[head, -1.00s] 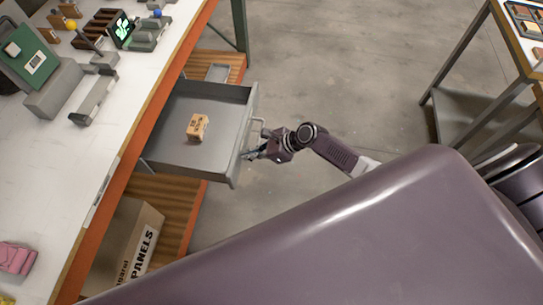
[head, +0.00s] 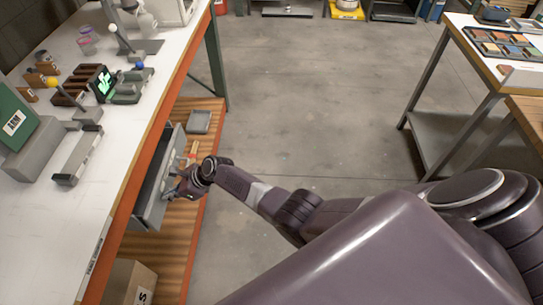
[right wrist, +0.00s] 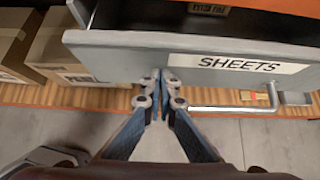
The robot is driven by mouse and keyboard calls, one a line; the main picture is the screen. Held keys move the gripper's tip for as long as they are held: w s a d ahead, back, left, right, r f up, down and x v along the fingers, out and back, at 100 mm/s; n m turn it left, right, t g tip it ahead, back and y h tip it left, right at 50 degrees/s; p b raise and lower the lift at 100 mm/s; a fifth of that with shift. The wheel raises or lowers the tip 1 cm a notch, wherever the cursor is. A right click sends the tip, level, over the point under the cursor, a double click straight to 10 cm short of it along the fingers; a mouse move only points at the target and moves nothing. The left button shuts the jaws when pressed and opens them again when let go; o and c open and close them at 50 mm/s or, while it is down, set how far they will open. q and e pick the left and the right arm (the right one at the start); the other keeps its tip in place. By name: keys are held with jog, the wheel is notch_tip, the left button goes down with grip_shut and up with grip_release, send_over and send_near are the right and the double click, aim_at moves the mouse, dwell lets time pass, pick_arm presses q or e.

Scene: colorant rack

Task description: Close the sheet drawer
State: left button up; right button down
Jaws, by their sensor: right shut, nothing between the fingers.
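The grey sheet drawer (head: 153,190) sticks out a little from under the workbench in the head view. In the right wrist view its front (right wrist: 130,52) bears a white "SHEETS" label (right wrist: 252,65), and a dark opening shows above the front's edge. The metal bar handle (right wrist: 232,109) is to the right of my fingertips. My right gripper (right wrist: 163,76) is shut and empty, its tips at the lower part of the drawer front, touching or very close. In the head view the right gripper (head: 178,183) is at the drawer's outer side. My left gripper is not in view.
The white workbench top (head: 110,155) holds several devices. Cardboard boxes (right wrist: 62,68) stand on the wooden lower shelf (head: 180,245), with a grey tray (head: 199,121) farther back. Open concrete floor (head: 310,110) lies to the right, before another table (head: 480,75).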

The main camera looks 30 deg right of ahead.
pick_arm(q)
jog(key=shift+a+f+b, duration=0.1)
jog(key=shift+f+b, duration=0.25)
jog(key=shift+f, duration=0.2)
pick_arm(e)
jog(key=shift+w+a+r, duration=0.15)
jog(key=shift+w+a, duration=0.6)
jog(key=shift+a, duration=0.25)
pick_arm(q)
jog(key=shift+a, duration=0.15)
pick_arm(e)
jog(key=shift+w+a+r, duration=0.1)
jog(key=shift+a+r, duration=0.05)
pick_arm(q)
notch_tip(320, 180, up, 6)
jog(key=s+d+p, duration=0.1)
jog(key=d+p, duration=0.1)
jog(key=p, duration=0.4)
pick_arm(e)
jog(key=s+d+r, duration=0.6)
jog(key=s+d, duration=0.1)
jog(key=d, duration=0.2)
jog(key=shift+d, duration=0.4)
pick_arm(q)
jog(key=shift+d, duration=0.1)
